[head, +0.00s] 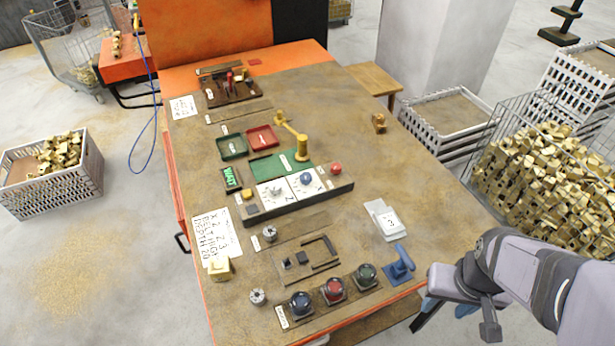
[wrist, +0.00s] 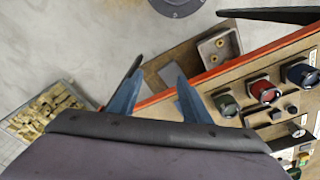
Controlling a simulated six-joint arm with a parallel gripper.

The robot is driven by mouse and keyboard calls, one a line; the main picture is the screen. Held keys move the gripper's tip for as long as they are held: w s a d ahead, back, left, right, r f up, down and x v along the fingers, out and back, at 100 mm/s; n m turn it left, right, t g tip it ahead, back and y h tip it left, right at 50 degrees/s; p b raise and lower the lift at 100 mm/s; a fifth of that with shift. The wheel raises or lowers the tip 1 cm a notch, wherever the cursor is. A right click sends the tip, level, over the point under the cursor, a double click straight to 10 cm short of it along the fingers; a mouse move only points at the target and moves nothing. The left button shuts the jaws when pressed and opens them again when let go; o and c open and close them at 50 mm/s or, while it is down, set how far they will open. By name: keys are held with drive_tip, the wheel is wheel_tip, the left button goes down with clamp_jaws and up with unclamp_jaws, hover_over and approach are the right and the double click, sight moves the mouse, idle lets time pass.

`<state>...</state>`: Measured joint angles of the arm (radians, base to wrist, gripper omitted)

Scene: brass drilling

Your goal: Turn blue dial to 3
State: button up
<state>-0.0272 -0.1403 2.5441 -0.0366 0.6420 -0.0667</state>
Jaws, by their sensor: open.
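The blue dial (head: 306,179) sits on a white square face on the raised panel at the middle of the bench, in the head view. Its pointer and the numbers are too small to read. A second white face with a silver dial (head: 274,190) is directly to its left. My gripper (head: 447,305) is off the bench's front right edge, far from the dial. In the wrist view its two blue fingers (wrist: 157,97) are apart with nothing between them.
Blue (head: 301,303), red (head: 334,290) and green (head: 365,275) domed knobs line the near edge. A blue handled block (head: 399,265) and stacked white cards (head: 384,219) lie between my gripper and the panel. A red knob (head: 336,169) and brass post (head: 301,148) stand near the dial.

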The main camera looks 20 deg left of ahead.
drive_tip(key=w+a+r+n+t, duration=0.3)
drive_tip(key=w+r+n+t, duration=0.15)
drive_tip(key=w, duration=0.45)
drive_tip(key=n+t+y+b, duration=0.3)
drive_tip(key=t+y, duration=0.1)
drive_tip(key=y, duration=0.6)
approach(306, 177)
drive_tip(key=shift+p+x, duration=1.15)
drive_tip(key=shift+x, duration=3.1)
drive_tip(key=c, duration=1)
